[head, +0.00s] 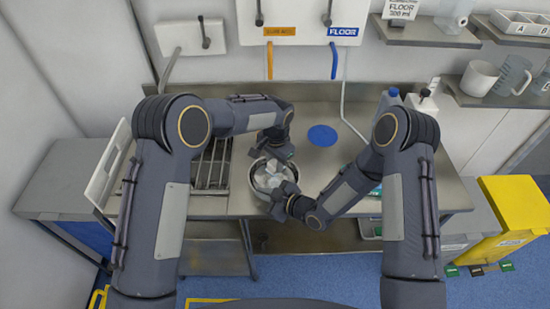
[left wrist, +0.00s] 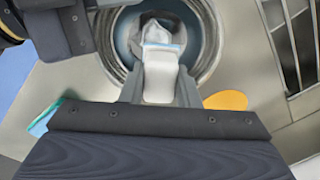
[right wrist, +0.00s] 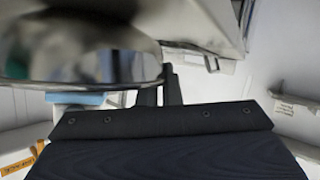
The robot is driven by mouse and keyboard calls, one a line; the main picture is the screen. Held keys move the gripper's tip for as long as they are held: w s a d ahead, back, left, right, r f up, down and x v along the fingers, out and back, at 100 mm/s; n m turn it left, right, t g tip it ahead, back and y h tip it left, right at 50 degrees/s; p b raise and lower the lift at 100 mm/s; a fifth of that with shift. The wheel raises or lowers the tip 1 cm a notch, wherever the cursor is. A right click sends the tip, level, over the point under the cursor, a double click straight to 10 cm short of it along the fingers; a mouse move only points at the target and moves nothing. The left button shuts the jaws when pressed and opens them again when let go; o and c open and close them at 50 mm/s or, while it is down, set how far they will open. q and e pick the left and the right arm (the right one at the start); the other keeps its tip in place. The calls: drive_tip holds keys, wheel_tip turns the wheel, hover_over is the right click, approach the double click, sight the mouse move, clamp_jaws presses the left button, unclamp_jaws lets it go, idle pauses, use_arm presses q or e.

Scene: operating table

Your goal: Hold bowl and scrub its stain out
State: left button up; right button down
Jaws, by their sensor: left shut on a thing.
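The round metal bowl (head: 254,186) stands on the steel counter, with pale whitish patches inside it. It also shows in the left wrist view (left wrist: 207,50) and, large and close, in the right wrist view (right wrist: 90,72). My left gripper (head: 277,157) is over the bowl's far side, shut on a white block with a blue layer (left wrist: 160,75). My right gripper (head: 285,198) is at the bowl's near right rim. Its fingers (right wrist: 160,92) are close together; their grip on the rim is unclear.
A wire rack (head: 212,165) lies left of the bowl. A blue disc (head: 322,135) lies behind it on the right. Bottles (head: 388,98) stand at the back right. A yellow bin (head: 515,210) is beyond the counter's right end.

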use_arm(q)
drive_tip(key=shift+w+f, duration=0.15)
drive_tip(key=shift+f, duration=2.55)
drive_tip(key=shift+f, duration=0.55)
drive_tip(key=shift+w+a, duration=0.1)
drive_tip(key=shift+a, duration=0.1)
drive_tip(key=shift+w+a, duration=0.2)
drive_tip(key=shift+a, duration=0.2)
drive_tip(key=shift+s+d, duration=0.3)
drive_tip(key=shift+d, duration=0.3)
drive_tip(key=shift+s+d, duration=0.25)
drive_tip(key=shift+d, duration=0.3)
drive_tip(key=shift+a, duration=0.1)
drive_tip(key=shift+w+a, duration=0.25)
drive_tip(key=shift+a, duration=0.25)
drive_tip(key=shift+w+a, duration=0.25)
drive_tip(key=shift+a, duration=0.2)
drive_tip(key=shift+d, duration=0.1)
